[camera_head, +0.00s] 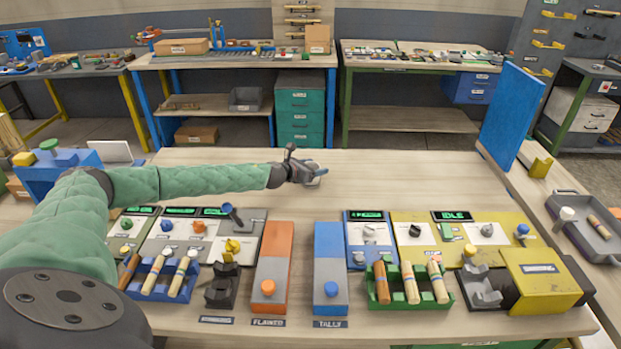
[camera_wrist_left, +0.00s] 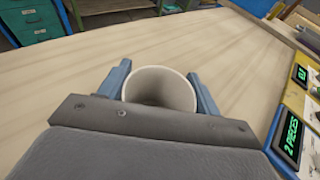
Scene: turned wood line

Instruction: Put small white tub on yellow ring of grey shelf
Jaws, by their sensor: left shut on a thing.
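My left gripper (camera_head: 312,171) is over the middle of the wooden bench (camera_head: 400,180), its arm reaching in from the left. It is shut on the small white tub (camera_wrist_left: 160,88), which sits between two blue fingers in the left wrist view. The tub's open mouth and hollow inside face the wrist camera. In the head view the tub (camera_head: 319,173) is small and partly hidden by the gripper; I cannot tell whether it touches the bench. I cannot make out a grey shelf with a yellow ring. My right gripper is not in view.
Control boxes with displays (camera_head: 370,229), a blue peg rack (camera_head: 163,279) and a green peg rack (camera_head: 410,285) line the near edge. A blue upright panel (camera_head: 512,112) stands at the right. A grey tray (camera_head: 584,228) lies on the right side bench. The bench's middle is clear.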

